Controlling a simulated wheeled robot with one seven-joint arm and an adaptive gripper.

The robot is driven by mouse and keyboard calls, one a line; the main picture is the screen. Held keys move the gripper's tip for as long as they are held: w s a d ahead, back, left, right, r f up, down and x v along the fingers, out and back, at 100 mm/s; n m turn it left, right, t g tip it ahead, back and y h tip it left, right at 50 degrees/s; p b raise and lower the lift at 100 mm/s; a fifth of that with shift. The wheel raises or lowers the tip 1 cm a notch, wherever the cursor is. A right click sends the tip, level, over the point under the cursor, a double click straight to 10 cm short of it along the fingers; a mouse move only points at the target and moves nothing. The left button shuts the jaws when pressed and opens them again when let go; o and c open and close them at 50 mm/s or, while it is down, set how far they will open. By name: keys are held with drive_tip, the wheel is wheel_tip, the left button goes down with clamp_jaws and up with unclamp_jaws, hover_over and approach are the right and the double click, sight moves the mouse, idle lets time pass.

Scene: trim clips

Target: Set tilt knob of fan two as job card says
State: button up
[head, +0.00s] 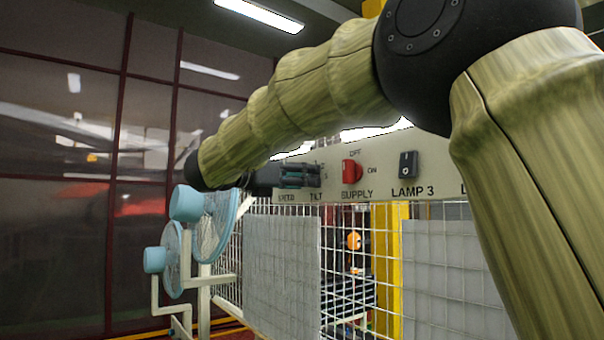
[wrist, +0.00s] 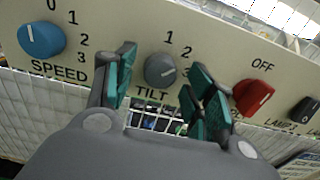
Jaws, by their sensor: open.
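The grey tilt knob (wrist: 160,70) sits on the cream panel above the word TILT, with the digits 1 and 2 above it and a 3 partly covered on its right. I cannot tell which digit it points at. My gripper (wrist: 161,78) is open, with one teal finger left of the knob and one right of it. I cannot tell whether either finger touches it. In the head view my gripper (head: 300,175) is at the panel above the TILT label and hides the knob. I see no readable job card and no fan number on the panel.
The blue speed knob (wrist: 41,38) is left of the tilt knob. The red supply switch (wrist: 253,97) is close to my right finger. A black lamp switch (head: 408,165) is further right. Two light-blue fans (head: 187,204) (head: 154,260) stand at left. Wire mesh (head: 345,215) lies below the panel.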

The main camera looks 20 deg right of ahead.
drive_tip(key=c, duration=1)
drive_tip(key=shift+f, duration=0.1)
drive_tip(key=shift+f+n+b, duration=0.1)
drive_tip(key=shift+n+b, duration=0.2)
drive_tip(key=shift+b, duration=0.15)
drive_tip(key=n+b, duration=0.5)
drive_tip(key=n, duration=0.3)
drive_tip(key=shift+n, duration=0.3)
